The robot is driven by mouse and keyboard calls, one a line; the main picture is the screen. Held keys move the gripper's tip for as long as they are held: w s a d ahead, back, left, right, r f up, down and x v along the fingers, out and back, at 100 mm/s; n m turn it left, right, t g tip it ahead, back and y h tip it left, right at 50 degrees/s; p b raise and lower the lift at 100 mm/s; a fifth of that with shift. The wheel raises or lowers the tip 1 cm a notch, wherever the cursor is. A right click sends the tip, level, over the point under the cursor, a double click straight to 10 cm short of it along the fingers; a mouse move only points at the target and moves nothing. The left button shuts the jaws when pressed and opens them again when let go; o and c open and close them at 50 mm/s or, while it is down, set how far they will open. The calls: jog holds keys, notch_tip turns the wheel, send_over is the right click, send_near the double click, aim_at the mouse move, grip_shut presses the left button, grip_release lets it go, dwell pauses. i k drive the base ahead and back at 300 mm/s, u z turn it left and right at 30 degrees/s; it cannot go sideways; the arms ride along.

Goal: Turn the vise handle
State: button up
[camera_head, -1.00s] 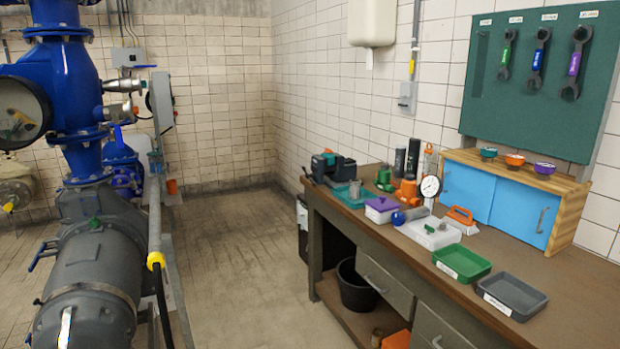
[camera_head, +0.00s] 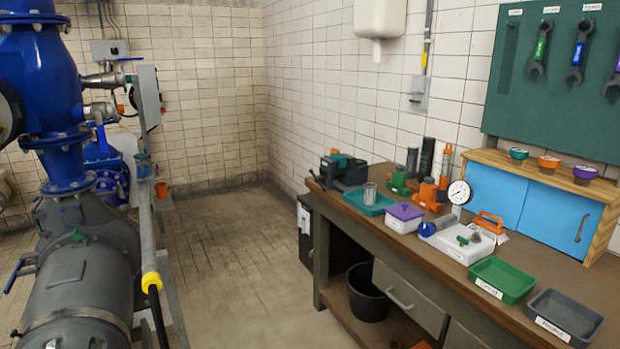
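The vise (camera_head: 338,170) is the dark grey and teal-black device at the far left end of the workbench (camera_head: 400,246). It sits behind the teal tray, close to the tiled wall. A thin part at its left front side may be its handle (camera_head: 315,178), but it is too small to tell its angle. My gripper is not in view.
A teal tray (camera_head: 358,204) with a metal cup, a purple-lidded box (camera_head: 404,217), a pressure gauge (camera_head: 459,193), green (camera_head: 503,279) and grey (camera_head: 565,317) trays crowd the bench. Blue pipework (camera_head: 42,95) and a grey pump (camera_head: 85,270) stand left. The floor (camera_head: 240,245) between is clear.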

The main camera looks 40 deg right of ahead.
aim_at(319, 180)
jog(key=u, duration=0.05)
jog(key=i, duration=1.1)
jog(key=u, duration=0.4)
